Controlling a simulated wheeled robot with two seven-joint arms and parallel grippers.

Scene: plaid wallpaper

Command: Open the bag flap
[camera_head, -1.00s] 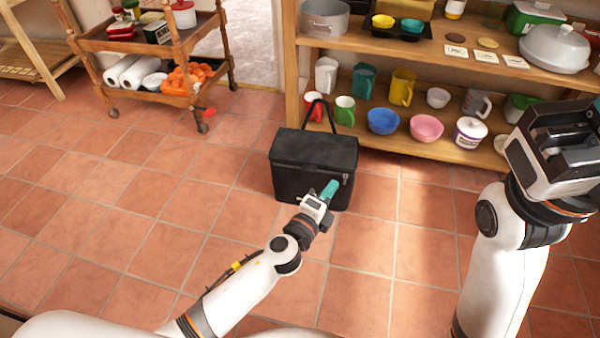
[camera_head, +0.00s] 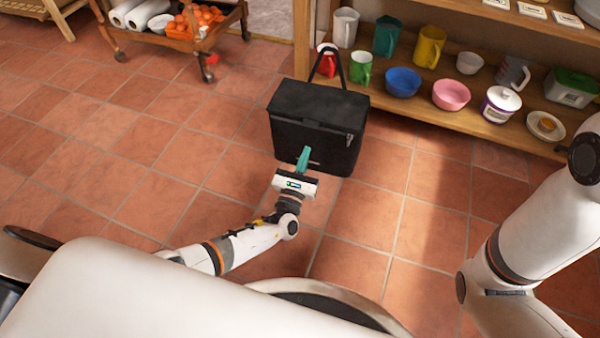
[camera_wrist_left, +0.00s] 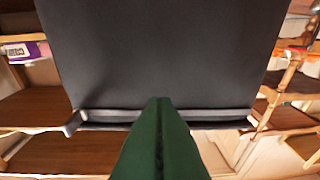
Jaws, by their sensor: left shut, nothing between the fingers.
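The black bag (camera_head: 330,107) stands upright on the tiled floor with its flap (camera_head: 318,98) lying closed over the top. Its carry strap (camera_head: 326,62) stands up behind it. My left gripper (camera_head: 304,157) has its teal fingers shut and empty, low in front of the bag's front face. In the left wrist view the bag (camera_wrist_left: 160,50) fills the upper middle, with a grey edge strip running across below. The shut fingers (camera_wrist_left: 161,102) overlap that strip; whether they touch it I cannot tell. My right arm shows at the right edge, but its gripper is out of view.
A wooden shelf (camera_head: 440,112) with mugs, a blue bowl (camera_head: 403,82) and a pink bowl (camera_head: 451,95) stands close behind the bag. A wooden trolley (camera_head: 176,38) stands at the upper left. The floor left of the bag is clear.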

